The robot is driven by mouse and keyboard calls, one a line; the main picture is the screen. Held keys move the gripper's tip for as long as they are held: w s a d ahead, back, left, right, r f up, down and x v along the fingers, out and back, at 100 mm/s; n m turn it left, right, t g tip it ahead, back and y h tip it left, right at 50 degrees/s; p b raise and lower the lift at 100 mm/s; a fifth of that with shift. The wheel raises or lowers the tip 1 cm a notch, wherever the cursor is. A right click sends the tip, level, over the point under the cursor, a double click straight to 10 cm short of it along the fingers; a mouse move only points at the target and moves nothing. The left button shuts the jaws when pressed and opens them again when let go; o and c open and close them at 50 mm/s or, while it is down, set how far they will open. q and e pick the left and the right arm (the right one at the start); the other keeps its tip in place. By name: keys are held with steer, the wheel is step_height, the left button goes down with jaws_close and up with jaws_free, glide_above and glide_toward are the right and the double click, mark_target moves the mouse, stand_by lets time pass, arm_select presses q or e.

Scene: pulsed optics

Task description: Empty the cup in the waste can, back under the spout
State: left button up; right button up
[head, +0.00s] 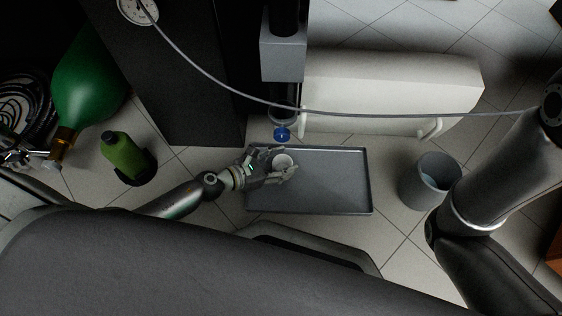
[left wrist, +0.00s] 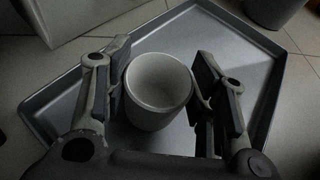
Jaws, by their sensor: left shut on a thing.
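A pale cup (head: 281,162) is between the fingers of my left gripper (head: 280,165), over the left part of a grey tray (head: 335,195). In the left wrist view the cup (left wrist: 158,90) is upright and its visible inside looks empty. The left gripper (left wrist: 160,95) is shut on it, one finger on each side. A blue-tipped spout (head: 282,133) hangs just behind the cup in the head view. The waste can (head: 422,185), a grey open bin, stands to the right of the tray. My right gripper is not in view.
A white rounded casing (head: 390,85) lies behind the tray. A green bottle (head: 122,155) and a large green cylinder (head: 90,75) stand at the left. A thin grey hose crosses above. The right half of the tray is clear.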

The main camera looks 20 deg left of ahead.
arm_select(q)
steer(key=o, duration=1.2)
steer(key=shift+c, duration=0.2)
steer(key=v, duration=1.2)
